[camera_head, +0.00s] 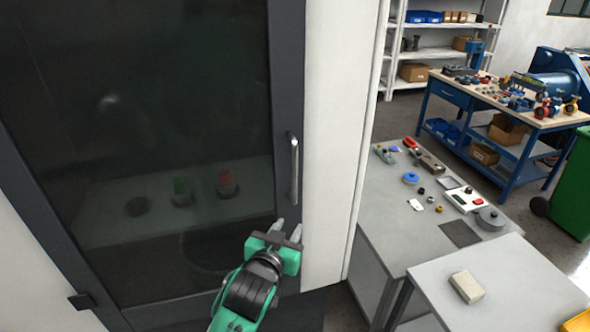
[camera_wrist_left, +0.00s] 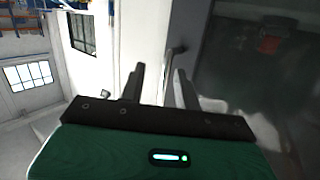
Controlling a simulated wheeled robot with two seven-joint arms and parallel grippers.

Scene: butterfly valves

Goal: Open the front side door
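The front side door (camera_head: 150,130) fills the left of the head view, a dark glass panel in a dark grey frame, and it looks shut. Its vertical metal handle (camera_head: 293,170) is on the right part of the frame. My left gripper (camera_head: 286,231) is just below the handle, its two fingers apart and pointing up towards it, with nothing between them. In the left wrist view, the open fingers (camera_wrist_left: 160,85) stand on either side of the handle's near end (camera_wrist_left: 174,52); I cannot tell whether they touch it. My right gripper is not in view.
Behind the glass, a green part (camera_head: 181,190) and a red part (camera_head: 226,182) stand on a light surface. A grey table (camera_head: 385,225) with tools and a lighter table (camera_head: 520,290) with a beige block (camera_head: 467,287) stand right. A blue workbench (camera_head: 500,150) is farther back.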

